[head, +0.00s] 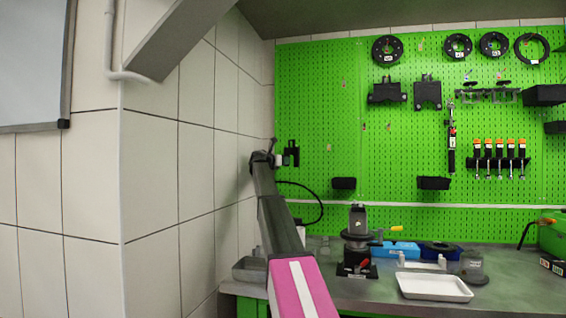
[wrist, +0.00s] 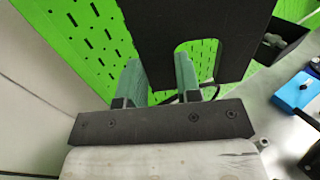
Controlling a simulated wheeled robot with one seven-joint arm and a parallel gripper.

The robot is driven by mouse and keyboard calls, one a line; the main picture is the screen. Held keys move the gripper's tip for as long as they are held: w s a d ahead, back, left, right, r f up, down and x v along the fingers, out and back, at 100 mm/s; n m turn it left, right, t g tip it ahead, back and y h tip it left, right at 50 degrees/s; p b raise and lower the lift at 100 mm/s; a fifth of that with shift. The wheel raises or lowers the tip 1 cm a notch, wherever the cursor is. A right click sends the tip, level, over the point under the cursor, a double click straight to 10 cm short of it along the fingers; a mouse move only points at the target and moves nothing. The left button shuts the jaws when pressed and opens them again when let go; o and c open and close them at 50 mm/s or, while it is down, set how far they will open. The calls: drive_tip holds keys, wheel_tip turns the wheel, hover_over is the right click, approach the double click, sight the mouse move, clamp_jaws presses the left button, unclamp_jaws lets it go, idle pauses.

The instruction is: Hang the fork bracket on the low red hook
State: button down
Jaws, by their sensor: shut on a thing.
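The fork bracket (wrist: 190,30) is a black plate with a U-shaped cutout; it fills the upper middle of the wrist view. My gripper (wrist: 158,75) has its two teal fingers shut on it. In the head view my gripper (head: 264,158) is at the left edge of the green pegboard, and a small black forked shape (head: 291,154) beside it looks like the bracket. A small reddish hook (head: 329,148) shows on the pegboard right of the gripper, apart from it. Other small hooks sit higher; their colours are hard to tell. The bracket hides part of the board in the wrist view.
The pegboard (head: 310,100) carries black discs, brackets and orange-handled tools at the right. A black bin (head: 344,183) hangs below the hook. The bench holds a pump-like device (head: 357,240), a white tray (head: 434,287) and a blue box (head: 395,250). A tiled wall (head: 200,150) stands close at left.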

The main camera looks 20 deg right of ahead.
drive_tip(key=shift+w+d+f, duration=0.2)
drive_tip(key=shift+w+d, duration=0.35)
drive_tip(key=shift+w, duration=0.3)
drive_tip(key=shift+w+d+f, duration=0.2)
drive_tip(key=shift+w+d, duration=0.4)
drive_tip(key=shift+w, duration=0.2)
drive_tip(key=shift+w+d+f, duration=0.2)
drive_tip(key=shift+w+d, duration=0.35)
drive_tip(key=shift+w, duration=0.3)
drive_tip(key=c, duration=0.7)
unclamp_jaws()
drive_tip(key=shift+c, duration=0.2)
drive_tip(key=shift+w, duration=0.1)
drive_tip(key=shift+a, duration=0.2)
